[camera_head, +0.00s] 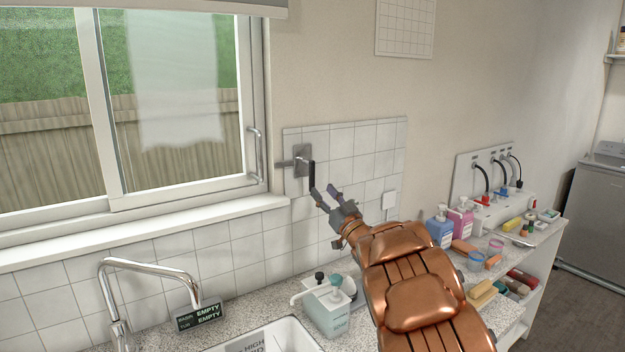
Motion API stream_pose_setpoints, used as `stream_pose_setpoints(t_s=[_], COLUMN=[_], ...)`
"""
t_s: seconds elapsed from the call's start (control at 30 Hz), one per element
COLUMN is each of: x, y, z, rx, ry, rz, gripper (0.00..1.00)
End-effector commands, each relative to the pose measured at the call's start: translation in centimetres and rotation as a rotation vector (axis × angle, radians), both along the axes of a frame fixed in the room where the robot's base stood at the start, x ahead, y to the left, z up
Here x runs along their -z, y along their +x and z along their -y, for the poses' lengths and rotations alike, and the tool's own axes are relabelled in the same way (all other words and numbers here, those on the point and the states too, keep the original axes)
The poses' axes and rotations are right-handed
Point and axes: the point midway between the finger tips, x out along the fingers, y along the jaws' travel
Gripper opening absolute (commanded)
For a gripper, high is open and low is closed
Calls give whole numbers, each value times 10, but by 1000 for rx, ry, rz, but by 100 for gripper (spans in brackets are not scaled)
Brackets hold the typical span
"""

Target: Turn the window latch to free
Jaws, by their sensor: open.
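The window latch (303,161) is a grey plate on the tiled wall just right of the window frame. A grey bar runs from it to the left toward the frame. Its dark handle (312,177) hangs straight down from the plate. My gripper (325,195) is open, with its fingertips close to the lower end of the handle. I cannot tell whether a finger touches the handle. The sliding window (175,190) has a vertical pull handle (256,152) on its right side.
A chrome tap (150,265) and sink (275,338) are below the window. Bottles (440,228) and sponges crowd the shelf at right.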

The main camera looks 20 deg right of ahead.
Motion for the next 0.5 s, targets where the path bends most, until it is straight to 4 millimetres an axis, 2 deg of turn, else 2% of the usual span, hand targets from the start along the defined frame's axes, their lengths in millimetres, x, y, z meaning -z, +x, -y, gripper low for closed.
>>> stream_pose_setpoints(t_s=[0.5], x=[-24], y=[51], z=[-10], rx=[1], ry=[0], rz=[0], gripper=[44])
